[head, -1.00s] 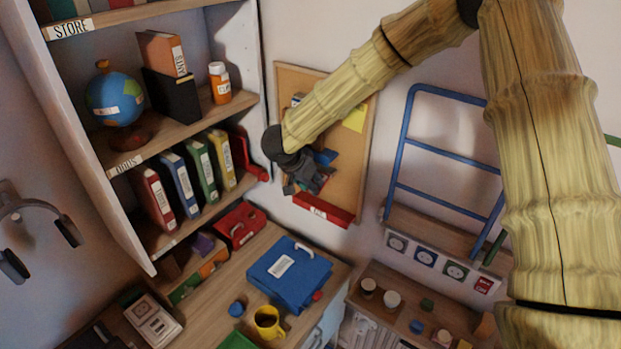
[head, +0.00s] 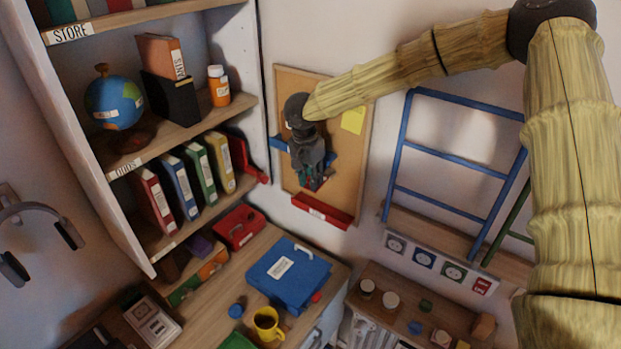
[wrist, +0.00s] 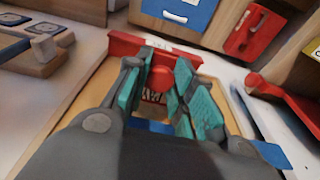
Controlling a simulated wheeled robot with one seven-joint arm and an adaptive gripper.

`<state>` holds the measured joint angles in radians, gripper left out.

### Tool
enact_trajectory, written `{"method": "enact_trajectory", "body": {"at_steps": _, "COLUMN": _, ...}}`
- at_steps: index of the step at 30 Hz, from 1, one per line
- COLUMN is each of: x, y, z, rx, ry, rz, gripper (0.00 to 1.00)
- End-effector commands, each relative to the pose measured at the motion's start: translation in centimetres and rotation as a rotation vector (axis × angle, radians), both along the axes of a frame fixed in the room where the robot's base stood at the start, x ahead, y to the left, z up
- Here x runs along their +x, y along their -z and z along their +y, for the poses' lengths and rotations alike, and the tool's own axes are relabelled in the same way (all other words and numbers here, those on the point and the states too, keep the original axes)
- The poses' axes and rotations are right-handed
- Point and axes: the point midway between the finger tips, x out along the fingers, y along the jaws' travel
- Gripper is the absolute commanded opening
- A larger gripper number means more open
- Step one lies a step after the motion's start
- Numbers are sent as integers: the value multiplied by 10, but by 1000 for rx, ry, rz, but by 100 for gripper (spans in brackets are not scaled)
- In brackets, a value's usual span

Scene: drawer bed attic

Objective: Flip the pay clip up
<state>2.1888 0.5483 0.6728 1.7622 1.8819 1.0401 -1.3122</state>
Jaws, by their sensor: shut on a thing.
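My gripper (head: 315,182) is at the lower part of the corkboard (head: 346,152), pointing down along it, and covers most of what hangs there. In the wrist view its teal-padded fingers (wrist: 160,82) are closed around a small red rounded piece (wrist: 162,79), which seems to be part of the pay clip. A pale label with dark marks (wrist: 153,96) shows just below that piece; I cannot read it. The fingers hide much of the clip, so its tilt is hard to tell. Blue pieces (head: 278,143) show beside the gripper.
A red ledge (head: 322,210) runs along the board's lower edge, close to the fingertips. A shelf with binders (head: 180,184) stands to the left, with a red bracket (head: 243,160) near the board. A blue ladder frame (head: 450,160) is to the right. The desk below holds a blue case (head: 288,274).

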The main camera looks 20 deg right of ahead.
Motion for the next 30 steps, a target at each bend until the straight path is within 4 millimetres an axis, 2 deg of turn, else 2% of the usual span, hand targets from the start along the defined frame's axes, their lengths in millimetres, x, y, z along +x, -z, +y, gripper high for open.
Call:
{"method": "enact_trajectory", "body": {"at_steps": 7, "x": 0, "y": 0, "z": 0, "rx": 0, "ry": 1, "rz": -2, "gripper": 0}}
{"method": "enact_trajectory", "body": {"at_steps": 8, "x": 0, "y": 0, "z": 0, "rx": 0, "ry": 1, "rz": -2, "gripper": 26}}
{"method": "enact_trajectory", "body": {"at_steps": 11, "x": 0, "y": -1, "z": 0, "rx": 0, "ry": 1, "rz": -2, "gripper": 44}}
{"method": "enact_trajectory", "body": {"at_steps": 12, "x": 0, "y": 0, "z": 0, "rx": 0, "ry": 1, "rz": -2, "gripper": 46}}
{"method": "enact_trajectory", "body": {"at_steps": 23, "x": 0, "y": -4, "z": 0, "rx": 0, "ry": 0, "rz": -1, "gripper": 46}}
{"method": "enact_trajectory", "body": {"at_steps": 30, "x": -3, "y": -33, "z": 4, "rx": 2, "ry": 1, "rz": -2, "gripper": 46}}
